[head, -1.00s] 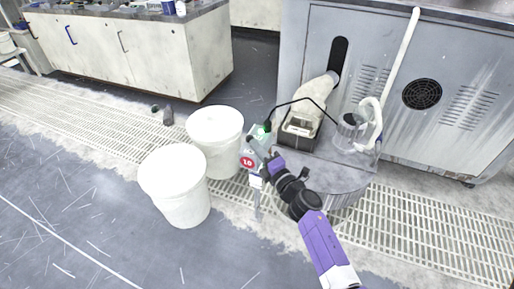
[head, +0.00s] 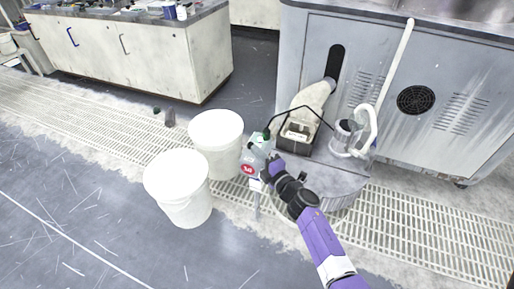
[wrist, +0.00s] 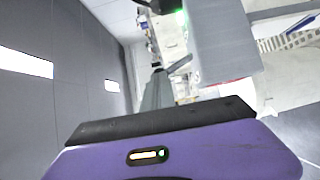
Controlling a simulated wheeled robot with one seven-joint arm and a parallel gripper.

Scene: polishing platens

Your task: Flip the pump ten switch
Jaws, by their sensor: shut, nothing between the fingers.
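The pump ten switch box (head: 257,151) is a small grey box on a thin post, with a red round label reading 10 low on its face. It stands between the white buckets and the round pump tank. A green light shows at its top. The switch lever itself cannot be made out. My gripper (head: 266,172) is shut and empty, close beside the box's lower right side; whether it touches cannot be told. In the wrist view a grey box face (wrist: 225,45) fills the upper right, with a green glow at its upper left.
The round tank (head: 335,180) with a hose and a black wire stands right, against a grey machine cabinet (head: 440,120). Floor grating runs beneath. Open floor lies front left.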

